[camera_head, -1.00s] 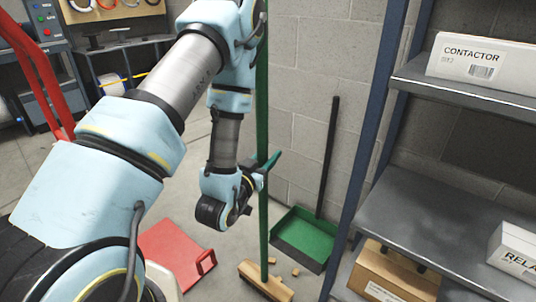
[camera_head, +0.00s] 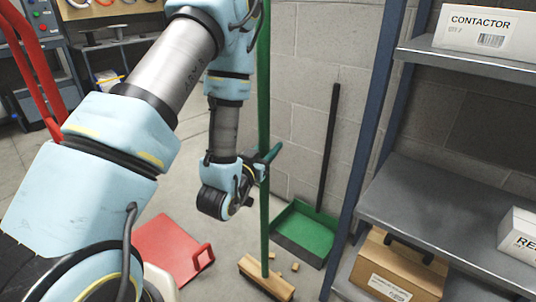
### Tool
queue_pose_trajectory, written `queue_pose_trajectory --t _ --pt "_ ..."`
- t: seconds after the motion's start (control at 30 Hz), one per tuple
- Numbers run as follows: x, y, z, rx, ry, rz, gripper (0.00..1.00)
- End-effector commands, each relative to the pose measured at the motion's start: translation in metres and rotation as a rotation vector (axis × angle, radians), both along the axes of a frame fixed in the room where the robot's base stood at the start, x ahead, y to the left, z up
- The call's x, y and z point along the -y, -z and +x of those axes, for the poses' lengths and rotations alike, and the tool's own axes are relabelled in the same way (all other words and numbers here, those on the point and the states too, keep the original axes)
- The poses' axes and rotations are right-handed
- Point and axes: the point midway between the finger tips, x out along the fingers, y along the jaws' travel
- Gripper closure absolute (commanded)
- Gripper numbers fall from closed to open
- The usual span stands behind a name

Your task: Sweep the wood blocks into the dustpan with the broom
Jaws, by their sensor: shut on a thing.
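The broom has a green handle (camera_head: 264,100) and a wooden head (camera_head: 266,279) low on the floor. My gripper (camera_head: 265,164) is shut on the handle partway up, and the broom stands nearly upright. A wood block (camera_head: 271,255) lies just behind the broom head, and another wood block (camera_head: 295,267) lies to its right, near the dustpan. The handle may hide other blocks. The green dustpan (camera_head: 308,231) lies on the floor against the wall, behind and right of the broom head, with its black handle (camera_head: 329,145) leaning up the wall.
A shelf rack with a blue post (camera_head: 369,140) stands close on the right, with a cardboard box (camera_head: 398,272) low in it. A red flat object (camera_head: 172,248) with a handle lies on the floor left of the broom. A red frame (camera_head: 32,65) stands at the far left.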

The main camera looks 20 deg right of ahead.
Motion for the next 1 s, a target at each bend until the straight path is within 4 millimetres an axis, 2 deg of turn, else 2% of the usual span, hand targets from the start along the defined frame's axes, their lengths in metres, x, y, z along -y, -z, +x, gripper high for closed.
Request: queue_pose_trajectory --t 1.0 --pt "0.012 0.0 0.006 0.005 -0.001 -0.005 1.0"
